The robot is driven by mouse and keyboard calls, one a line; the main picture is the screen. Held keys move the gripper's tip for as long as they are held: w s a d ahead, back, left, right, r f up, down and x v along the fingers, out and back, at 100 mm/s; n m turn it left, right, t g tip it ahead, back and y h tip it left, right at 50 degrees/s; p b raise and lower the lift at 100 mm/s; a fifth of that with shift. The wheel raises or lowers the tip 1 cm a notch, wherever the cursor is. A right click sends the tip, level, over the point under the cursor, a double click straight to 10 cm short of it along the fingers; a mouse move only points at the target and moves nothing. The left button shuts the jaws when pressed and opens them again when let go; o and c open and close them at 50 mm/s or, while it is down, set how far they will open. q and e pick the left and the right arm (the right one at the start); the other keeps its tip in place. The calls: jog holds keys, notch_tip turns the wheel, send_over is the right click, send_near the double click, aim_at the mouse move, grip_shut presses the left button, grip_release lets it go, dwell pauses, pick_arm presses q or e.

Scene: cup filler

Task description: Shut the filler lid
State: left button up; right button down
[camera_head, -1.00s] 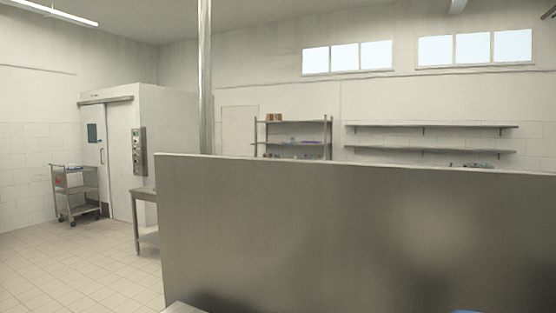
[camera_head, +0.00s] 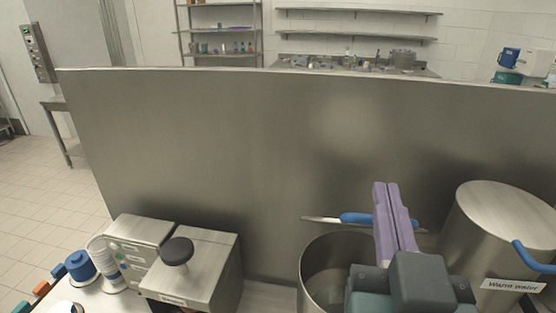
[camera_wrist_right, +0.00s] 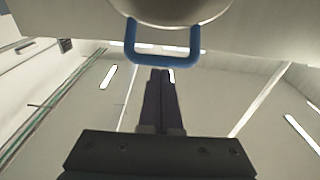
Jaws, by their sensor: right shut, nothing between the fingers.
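An open round steel vessel (camera_head: 325,270) stands at the lower middle of the head view. A thin steel lid edge (camera_head: 318,219) with a blue handle (camera_head: 357,218) shows just behind its rim, nearly edge-on. My right gripper (camera_head: 385,187) is shut and empty, its fingers upright in front of the lid and hiding part of it. In the right wrist view a blue handle (camera_wrist_right: 163,57) hangs from a round steel surface (camera_wrist_right: 175,10) just past the fingertips. I cannot tell if they touch. My left gripper is not in view.
A steel box (camera_head: 203,265) with a black knob stands at left, beside a control panel (camera_head: 133,250) and stacked cups (camera_head: 103,262). A lidded "Warm water" vessel (camera_head: 500,235) stands at right. A tall steel panel (camera_head: 220,150) closes off the back.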

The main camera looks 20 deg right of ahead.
jog(key=shift+s+a+f, duration=0.2)
jog(key=shift+s+f, duration=0.15)
jog(key=shift+f, duration=0.15)
jog(key=shift+f, duration=0.1)
